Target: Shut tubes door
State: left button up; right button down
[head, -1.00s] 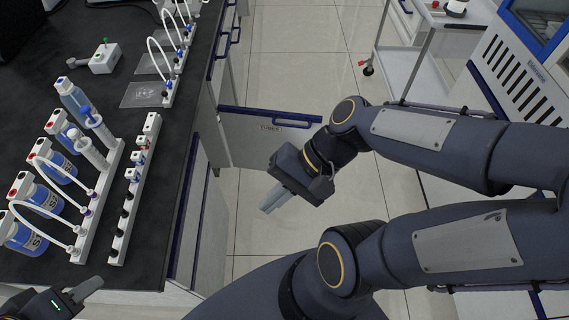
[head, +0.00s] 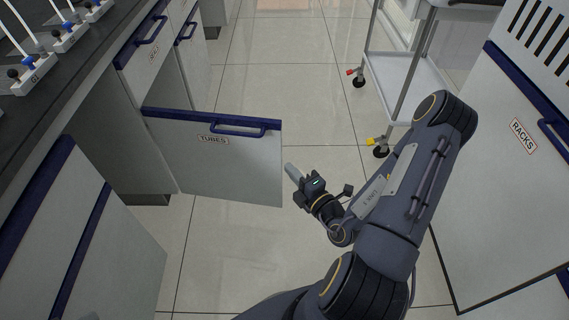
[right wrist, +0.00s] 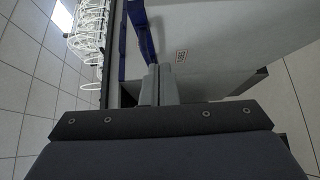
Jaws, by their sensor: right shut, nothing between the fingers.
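The tubes door (head: 225,168) is a white cabinet door with a blue top edge, a blue handle and a "TUBES" label. It stands open, swung out from the counter on the left into the aisle. My right gripper (head: 290,170) is shut and empty, just right of the door's free edge. Whether it touches the door I cannot tell. In the right wrist view the shut fingers (right wrist: 158,84) point towards the blue-edged door (right wrist: 205,50) with its small label. My left gripper is not clearly in view.
Another cabinet door (head: 100,250) with blue trim is at the lower left. Drawers (head: 150,55) are farther along the counter. A wheeled cart (head: 400,75) stands at the back right, and a "RACKS" cabinet (head: 500,150) is at the right. The aisle floor between is clear.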

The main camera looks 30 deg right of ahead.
jog(key=b, duration=0.2)
send_near(268, 133)
jog(key=w+a, duration=0.3)
jog(key=shift+w+d+b, duration=0.6)
jog(key=shift+w+d, duration=0.7)
jog(key=shift+w, duration=0.15)
